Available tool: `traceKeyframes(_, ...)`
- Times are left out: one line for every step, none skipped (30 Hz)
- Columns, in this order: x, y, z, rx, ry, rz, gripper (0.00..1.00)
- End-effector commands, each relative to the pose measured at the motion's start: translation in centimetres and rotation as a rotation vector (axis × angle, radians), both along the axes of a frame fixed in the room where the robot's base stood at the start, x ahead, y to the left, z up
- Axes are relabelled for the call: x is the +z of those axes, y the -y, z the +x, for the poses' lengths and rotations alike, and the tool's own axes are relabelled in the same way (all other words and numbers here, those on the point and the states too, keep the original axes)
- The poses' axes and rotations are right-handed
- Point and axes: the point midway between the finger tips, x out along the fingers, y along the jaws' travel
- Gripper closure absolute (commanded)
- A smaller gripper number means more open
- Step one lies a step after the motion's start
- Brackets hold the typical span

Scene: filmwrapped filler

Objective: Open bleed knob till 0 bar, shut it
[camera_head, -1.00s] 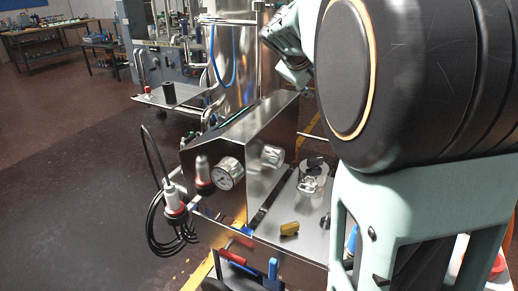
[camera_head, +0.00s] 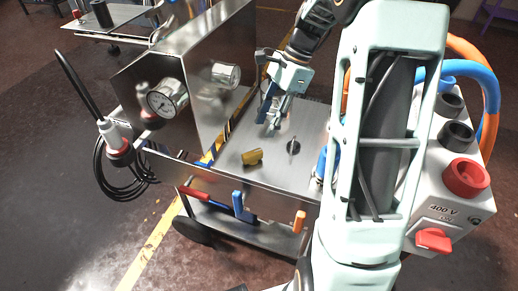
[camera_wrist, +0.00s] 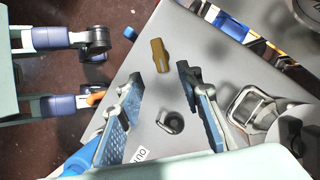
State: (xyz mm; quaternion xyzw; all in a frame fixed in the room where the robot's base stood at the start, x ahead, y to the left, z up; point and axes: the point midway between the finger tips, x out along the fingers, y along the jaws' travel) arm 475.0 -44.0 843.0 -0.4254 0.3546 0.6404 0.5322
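A yellow-brass knob (camera_head: 252,157) lies low on the sloping steel panel (camera_head: 232,170). I cannot tell which is the bleed knob.
A metal latch (camera_wrist: 252,106) stands close to my right finger in the wrist view. Red-handled (camera_head: 195,193) and blue-handled (camera_head: 238,203) valves sit below the panel's front edge. A cabled plug (camera_head: 117,140) hangs at left. A 400 V box (camera_head: 440,215) stands at right.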

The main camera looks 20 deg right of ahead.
Motion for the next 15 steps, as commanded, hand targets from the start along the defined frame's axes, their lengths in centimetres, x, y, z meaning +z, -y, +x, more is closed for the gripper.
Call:
traceKeyframes(-0.6, -0.3, -0.1, -0.001, -0.002, 0.002, 0.67)
traceKeyframes(-1.0, -0.4, -0.1, 0.001, -0.002, 0.002, 0.67)
traceKeyframes(-1.6, -0.7, -0.2, 0.001, -0.003, 0.001, 0.67)
traceKeyframes(-2.1, -0.8, -0.2, 0.002, -0.003, 0.002, 0.67)
traceKeyframes(-2.6, -1.0, -0.3, 0.002, -0.003, 0.001, 0.67)
traceKeyframes(-3.3, -1.3, -0.3, 0.002, -0.003, 0.0, 0.67)
traceKeyframes(-3.9, -1.5, -0.4, 0.002, -0.003, 0.001, 0.67)
traceKeyframes(-4.5, -1.8, -0.4, 0.002, -0.003, 0.0, 0.67)
traceKeyframes(-5.2, -2.0, -0.4, 0.003, -0.001, 0.0, 0.67)
traceKeyframes(-5.7, -2.2, -0.5, 0.003, -0.002, 0.0, 0.67)
traceKeyframes(-6.3, -2.5, -0.5, 0.003, -0.002, 0.0, 0.67)
traceKeyframes(-6.9, -2.7, -0.6, 0.003, -0.002, -0.001, 0.67)
traceKeyframes(-7.3, -2.9, -0.6, 0.003, -0.002, -0.001, 0.67)
traceKeyframes(-7.7, -3.1, -0.6, 0.003, -0.001, -0.001, 0.67)
traceKeyframes(-8.2, -3.2, -0.7, 0.003, -0.001, -0.001, 0.67)
